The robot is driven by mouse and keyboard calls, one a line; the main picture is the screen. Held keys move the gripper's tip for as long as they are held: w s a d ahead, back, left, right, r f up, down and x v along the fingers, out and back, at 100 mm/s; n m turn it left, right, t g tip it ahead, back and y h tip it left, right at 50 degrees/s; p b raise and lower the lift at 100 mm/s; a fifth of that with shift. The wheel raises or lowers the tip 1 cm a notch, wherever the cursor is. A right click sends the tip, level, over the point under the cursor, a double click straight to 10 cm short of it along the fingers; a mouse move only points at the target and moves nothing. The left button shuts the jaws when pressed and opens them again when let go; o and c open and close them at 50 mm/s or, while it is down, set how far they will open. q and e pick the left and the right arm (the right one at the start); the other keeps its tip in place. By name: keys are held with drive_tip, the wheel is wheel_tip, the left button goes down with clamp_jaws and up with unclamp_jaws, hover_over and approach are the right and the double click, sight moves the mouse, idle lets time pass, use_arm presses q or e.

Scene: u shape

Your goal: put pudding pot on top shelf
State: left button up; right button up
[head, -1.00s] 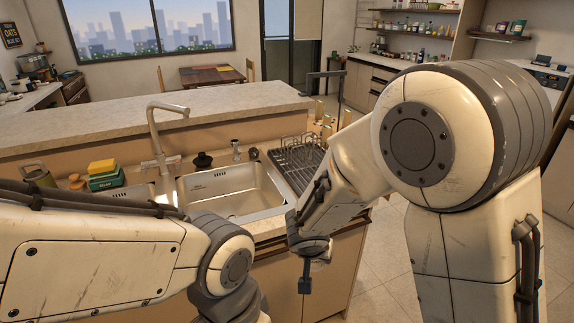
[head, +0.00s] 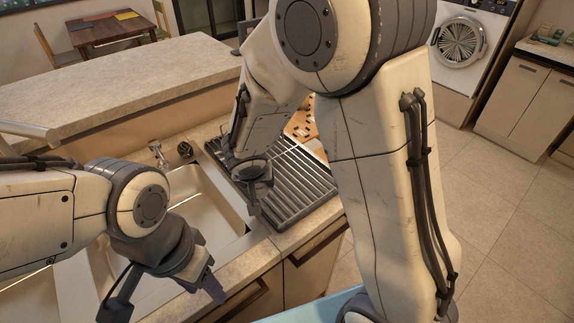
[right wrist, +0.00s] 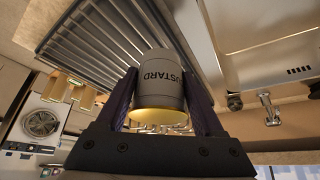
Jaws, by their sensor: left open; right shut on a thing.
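A grey pot with a yellow end (right wrist: 158,95) sits between the fingers of my right gripper in the right wrist view. Its lettering reads "USTARD", with the start of the word cut off. My right gripper (head: 254,202) is shut on it, near the sink-side edge of the ridged drying rack in the head view. The pot cannot be made out in the head view. My left gripper (head: 165,292) is open and empty, low over the sink's front edge at the left. No shelf shows in the current views.
The dark ridged drying rack (head: 300,185) stands on the counter beside the metal sink (head: 215,205). A raised stone ledge (head: 120,90) runs behind them. Open tiled floor (head: 500,210) lies to the right, with a washing machine (head: 462,40) and cabinets beyond.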

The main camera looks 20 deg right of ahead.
use_arm(q)
wheel_tip(320, 180, up, 6)
drive_tip(key=r+p, duration=0.1)
drive_tip(key=p, duration=0.5)
use_arm(e)
drive_tip(key=d+r, duration=0.4)
drive_tip(key=d, duration=0.6)
drive_tip(key=d+r, duration=0.4)
drive_tip(key=d, duration=0.6)
drive_tip(key=shift+n, duration=0.3)
drive_tip(key=w+a+f+b, duration=0.1)
drive_tip(key=a+f, duration=0.1)
drive_tip(key=a, duration=0.1)
drive_tip(key=w+a+f+b, duration=0.2)
drive_tip(key=a+f, duration=0.1)
drive_tip(key=w+a+f+b, duration=0.2)
drive_tip(key=a, duration=0.1)
drive_tip(key=shift+w+a+f, duration=0.2)
drive_tip(key=shift+w+a, duration=0.05)
use_arm(q)
wheel_tip(320, 180, down, 9)
drive_tip(key=b, duration=0.3)
drive_tip(key=shift+r, duration=0.15)
use_arm(e)
wheel_tip(320, 180, down, 4)
drive_tip(key=shift+r, duration=0.1)
use_arm(q)
drive_tip(key=shift+w+d+b, duration=0.1)
drive_tip(key=shift+b, duration=0.2)
